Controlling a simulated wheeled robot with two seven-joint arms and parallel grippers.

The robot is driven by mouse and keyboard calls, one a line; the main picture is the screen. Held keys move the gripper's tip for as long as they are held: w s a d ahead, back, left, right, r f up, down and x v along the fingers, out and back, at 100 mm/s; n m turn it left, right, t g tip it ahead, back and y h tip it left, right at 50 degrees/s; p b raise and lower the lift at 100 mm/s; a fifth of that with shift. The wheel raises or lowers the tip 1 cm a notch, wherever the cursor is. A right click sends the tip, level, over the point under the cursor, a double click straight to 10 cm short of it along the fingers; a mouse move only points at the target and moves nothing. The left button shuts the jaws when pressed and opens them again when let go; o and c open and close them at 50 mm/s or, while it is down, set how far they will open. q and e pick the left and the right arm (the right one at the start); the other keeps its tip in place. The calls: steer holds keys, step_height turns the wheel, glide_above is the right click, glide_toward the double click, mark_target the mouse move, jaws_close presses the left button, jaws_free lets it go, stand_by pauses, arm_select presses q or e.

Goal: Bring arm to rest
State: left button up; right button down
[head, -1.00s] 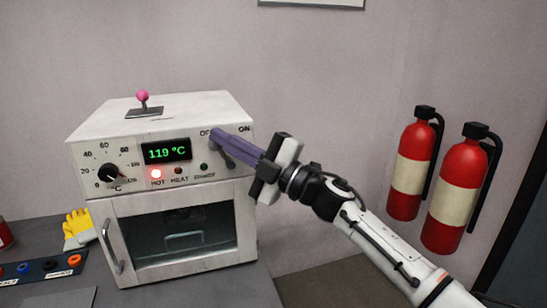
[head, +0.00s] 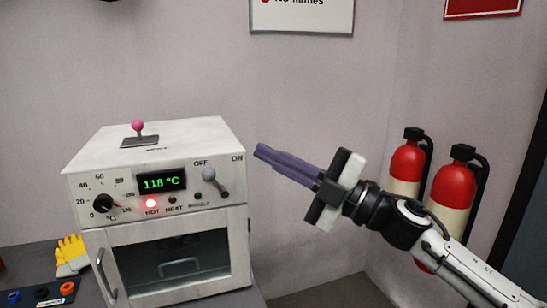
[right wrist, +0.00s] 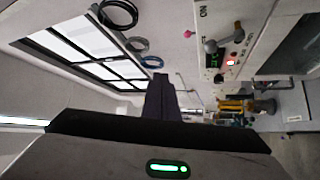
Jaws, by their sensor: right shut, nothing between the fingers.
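My right gripper (head: 262,152) is in the air to the right of the white oven (head: 225,137), apart from it. Its long purple fingers are shut with nothing between them and point up and left. The oven's OFF/ON toggle switch (head: 215,180) is just left of the fingertips. The oven display (head: 161,182) reads 118 °C and the red HOT lamp (head: 152,203) is lit. The right wrist view shows the purple fingers (right wrist: 160,90) and the switch (right wrist: 213,48) beyond them. My left gripper is not in view.
Two red fire extinguishers (head: 407,160) hang on the wall behind my right arm. A yellow glove (head: 71,250) and a dark rack with colored rings (head: 40,293) are left of the oven. A pink-knobbed lever (head: 139,130) stands on the oven top. Open air lies above my gripper.

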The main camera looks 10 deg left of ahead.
stand_by(0.3)
steer(key=s+d+f+m+t+h, duration=0.2)
steer(key=d+f+m+t+h, duration=0.15)
steer(key=f+m, duration=0.55)
steer(key=s+d+f+m+t+h, duration=0.1)
steer(key=d+f+m+t+h, duration=0.3)
steer(key=f, duration=0.9)
steer(key=s+d+f+m+t+h, duration=0.2)
steer(key=d+f+m+h, duration=0.5)
steer(key=f, duration=0.5)
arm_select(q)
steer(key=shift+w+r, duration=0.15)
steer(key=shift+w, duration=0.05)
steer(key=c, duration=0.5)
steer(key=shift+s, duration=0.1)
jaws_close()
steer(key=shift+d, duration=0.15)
arm_select(e)
steer(key=s+d+f+m+g+h, duration=0.2)
steer(key=s+d+f, duration=0.4)
steer(key=s+f, duration=0.4)
steer(key=s+d+f+m+g+h, duration=0.1)
steer(key=s+d+f+m+g, duration=0.4)
steer(key=s+f, duration=0.6)
steer(key=s+d, duration=0.1)
steer(key=s, duration=0.2)
steer(key=shift+s+f+h, duration=0.2)
steer(key=shift+f+h, duration=0.1)
steer(key=shift+h, duration=0.05)
